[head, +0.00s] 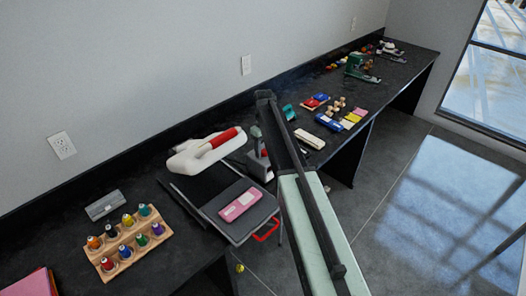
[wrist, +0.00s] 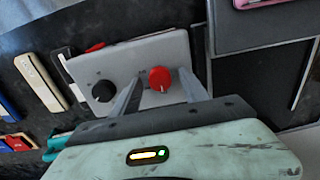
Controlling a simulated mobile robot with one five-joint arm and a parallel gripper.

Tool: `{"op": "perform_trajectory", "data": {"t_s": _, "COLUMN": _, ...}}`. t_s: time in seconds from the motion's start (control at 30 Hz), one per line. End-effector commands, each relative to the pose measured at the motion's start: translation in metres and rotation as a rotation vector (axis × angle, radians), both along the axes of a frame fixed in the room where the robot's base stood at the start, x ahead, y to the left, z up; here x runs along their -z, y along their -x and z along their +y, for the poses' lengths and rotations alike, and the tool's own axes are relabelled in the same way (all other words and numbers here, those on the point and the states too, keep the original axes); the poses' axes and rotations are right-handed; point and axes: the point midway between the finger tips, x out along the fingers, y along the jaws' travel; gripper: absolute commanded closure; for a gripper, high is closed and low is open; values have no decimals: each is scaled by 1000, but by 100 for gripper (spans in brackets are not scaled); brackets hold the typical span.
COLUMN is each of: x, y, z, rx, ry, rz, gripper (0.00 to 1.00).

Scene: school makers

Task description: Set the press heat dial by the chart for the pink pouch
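The heat press (head: 190,158) has a white upper part with a red handle and stands on the dark bench. The pink pouch (head: 240,205) lies on its dark lower plate; an edge of the pouch shows in the wrist view (wrist: 262,3). A grey control panel (wrist: 140,55) carries a black dial (wrist: 103,91) and a red dial (wrist: 160,79) with a pale pointer mark. My gripper (wrist: 160,80) is open, its two fingers apart on either side of the red dial. I cannot tell whether they touch it. I cannot make out a chart.
A wooden rack of colored spools (head: 128,240) and a grey box (head: 104,205) stand left of the press. Colored packs (head: 330,121) and a cream block (head: 310,138) lie further along the bench. A green machine (head: 360,66) stands beyond. The floor at right is clear.

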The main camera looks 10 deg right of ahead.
Motion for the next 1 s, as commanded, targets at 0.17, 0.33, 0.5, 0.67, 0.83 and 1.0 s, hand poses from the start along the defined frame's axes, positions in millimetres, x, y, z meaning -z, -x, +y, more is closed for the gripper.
{"op": "perform_trajectory", "data": {"t_s": 0.17, "x": 0, "y": 0, "z": 0, "rx": 0, "ry": 0, "rz": 0, "gripper": 99}}
{"op": "perform_trajectory", "data": {"t_s": 0.33, "x": 0, "y": 0, "z": 1, "rx": 3, "ry": 0, "rz": 0, "gripper": 100}}
{"op": "perform_trajectory", "data": {"t_s": 0.5, "x": 0, "y": 0, "z": 1, "rx": 36, "ry": 0, "rz": 0, "gripper": 100}}
{"op": "perform_trajectory", "data": {"t_s": 0.67, "x": 0, "y": 0, "z": 1, "rx": 115, "ry": 0, "rz": 0, "gripper": 100}}
{"op": "perform_trajectory", "data": {"t_s": 0.83, "x": 0, "y": 0, "z": 1, "rx": 249, "ry": 1, "rz": -1, "gripper": 100}}
{"op": "perform_trajectory", "data": {"t_s": 1.0, "x": 0, "y": 0, "z": 2, "rx": 410, "ry": 1, "rz": -1, "gripper": 100}}
